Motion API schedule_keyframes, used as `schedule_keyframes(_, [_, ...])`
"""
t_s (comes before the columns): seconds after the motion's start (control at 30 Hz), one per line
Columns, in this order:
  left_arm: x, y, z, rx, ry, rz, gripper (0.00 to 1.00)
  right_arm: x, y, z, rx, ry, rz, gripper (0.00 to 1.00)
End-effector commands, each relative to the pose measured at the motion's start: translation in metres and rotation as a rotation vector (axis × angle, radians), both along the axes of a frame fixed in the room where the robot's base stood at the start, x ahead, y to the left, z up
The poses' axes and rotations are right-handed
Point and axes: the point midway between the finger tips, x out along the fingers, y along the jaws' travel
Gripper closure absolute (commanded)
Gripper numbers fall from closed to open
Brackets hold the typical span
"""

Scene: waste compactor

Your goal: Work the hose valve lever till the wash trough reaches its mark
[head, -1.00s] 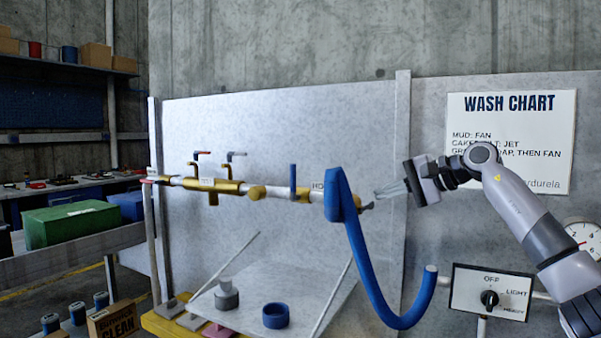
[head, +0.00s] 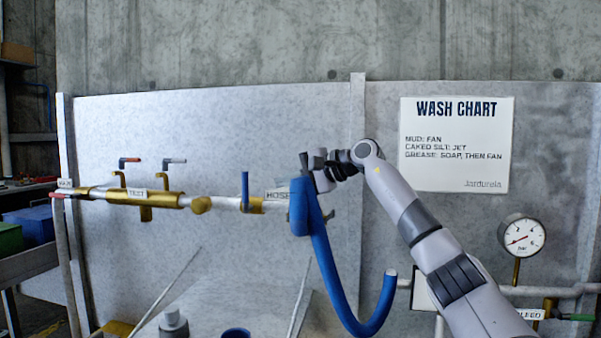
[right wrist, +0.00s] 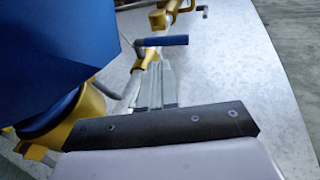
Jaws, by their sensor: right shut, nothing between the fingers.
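The hose valve's blue lever (head: 245,190) stands upright on the pipe, left of the HOSE label (head: 277,196). In the right wrist view the blue lever (right wrist: 165,41) lies just beyond my fingertips, with no clear contact. My right gripper (head: 304,164) is at the top of the thick blue hose (head: 318,240), right of the lever; the hose partly hides it. In the wrist view its fingers (right wrist: 154,84) are together and empty, and the blue hose (right wrist: 60,45) fills the left side. My left gripper is out of view. I cannot make out the trough's mark.
Red-tipped (head: 130,161) and grey (head: 174,161) levers stand left on the TEST pipe (head: 150,198). A pressure gauge (head: 522,238) and a green-handled valve (head: 575,317) are at right. A blue cup (head: 236,334) sits low in front.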

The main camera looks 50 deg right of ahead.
Motion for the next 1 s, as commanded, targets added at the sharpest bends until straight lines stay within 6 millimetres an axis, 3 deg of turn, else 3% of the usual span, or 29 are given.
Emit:
schedule_keyframes(0.2, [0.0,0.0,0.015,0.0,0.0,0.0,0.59,0.041,0.013,-0.005,0.003,-0.001,0.001,1.0])
schedule_keyframes(0.4, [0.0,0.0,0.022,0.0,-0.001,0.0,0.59,0.061,0.018,-0.007,0.001,-0.002,0.0,1.0])
schedule_keyframes(1.0, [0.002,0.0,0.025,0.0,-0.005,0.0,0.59,0.067,0.019,-0.009,0.0,-0.001,-0.001,1.0])
